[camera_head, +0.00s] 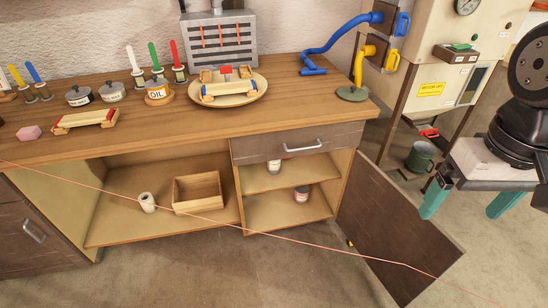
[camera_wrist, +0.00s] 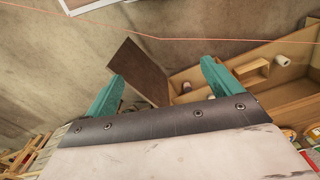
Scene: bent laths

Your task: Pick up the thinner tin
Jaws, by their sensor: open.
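Two tins stand in the open right compartment of the cabinet in the head view. One tin (camera_head: 275,167) is on the upper shelf, pale with a darker top part, and the drawer front partly hides it. The other tin (camera_head: 301,194) is on the lower floor, squat and wider-looking, with a reddish-brown band. The upper one looks thinner. My gripper (camera_head: 468,202) is at the far right, outside the cabinet and well away from both tins. Its teal fingers are spread apart and empty. They also show spread in the wrist view (camera_wrist: 160,84).
An open cabinet door (camera_head: 398,235) sticks out between my gripper and the compartment. A drawer (camera_head: 300,143) is above the shelves. A wooden box (camera_head: 198,192) and white roll (camera_head: 147,202) are in the left compartment. A thin pinkish line crosses in front. The floor before the cabinet is clear.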

